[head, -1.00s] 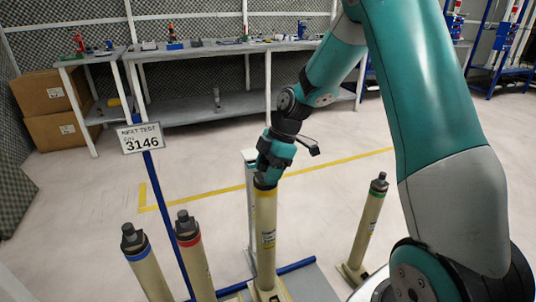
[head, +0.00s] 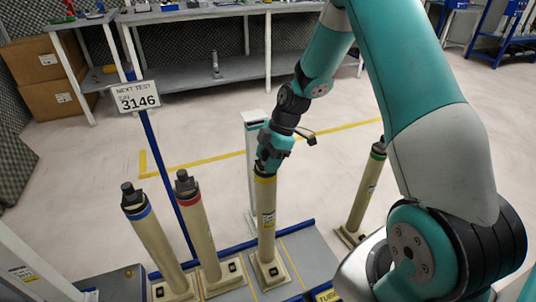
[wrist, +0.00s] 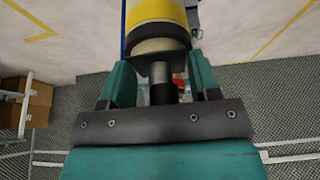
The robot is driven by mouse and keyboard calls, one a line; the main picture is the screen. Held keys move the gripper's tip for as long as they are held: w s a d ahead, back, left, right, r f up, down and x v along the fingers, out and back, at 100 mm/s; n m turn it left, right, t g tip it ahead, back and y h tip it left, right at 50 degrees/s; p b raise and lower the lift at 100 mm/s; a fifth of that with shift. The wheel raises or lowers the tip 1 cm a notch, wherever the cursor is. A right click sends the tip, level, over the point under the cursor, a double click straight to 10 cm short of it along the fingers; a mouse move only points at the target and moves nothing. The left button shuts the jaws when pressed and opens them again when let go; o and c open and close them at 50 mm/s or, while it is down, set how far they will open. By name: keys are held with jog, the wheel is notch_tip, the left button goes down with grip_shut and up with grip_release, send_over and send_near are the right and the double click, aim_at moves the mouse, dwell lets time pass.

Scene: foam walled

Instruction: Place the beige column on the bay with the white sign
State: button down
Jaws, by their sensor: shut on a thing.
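My gripper (head: 268,160) is shut on the dark top fitting of a beige column with a yellow band (head: 266,215). This column is upright, its square foot at the grey deck; I cannot tell whether it touches. The wrist view shows the banded top (wrist: 160,25) between my fingers (wrist: 160,85). The white sign (head: 136,96), reading "NEXT TEST 3146", is on a blue post behind the deck's left part. A blue-banded column (head: 155,240) and a red-banded column (head: 200,235) stand left of the held one. A green-banded column (head: 366,195) stands to the right.
The grey deck (head: 300,255) has yellow dividing lines and a blue rear rail (head: 230,250). A slim pale post (head: 252,150) rises behind the held column. A workbench (head: 200,85) and cardboard boxes (head: 50,85) stand at the back. The floor between is clear.

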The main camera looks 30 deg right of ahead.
jog(key=shift+c, duration=1.7)
grip_release()
jog(key=w+p+v, duration=0.1)
jog(key=p+v, duration=0.2)
jog(key=v, duration=0.9)
jog(key=s+a+r+m, duration=0.2)
jog(key=s+a+r, duration=0.35)
jog(key=a, duration=0.45)
jog(key=s+a+r+m, duration=0.3)
jog(key=s+a, duration=0.3)
jog(key=s, duration=0.4)
jog(key=s+a+r+m+g, duration=0.1)
jog(key=s+a+r+m, duration=0.2)
jog(key=s+a, duration=0.3)
jog(key=s+r, duration=0.1)
jog(key=s, duration=0.2)
jog(key=shift+s+a+m, duration=0.25)
jog(key=shift+s+m, duration=0.15)
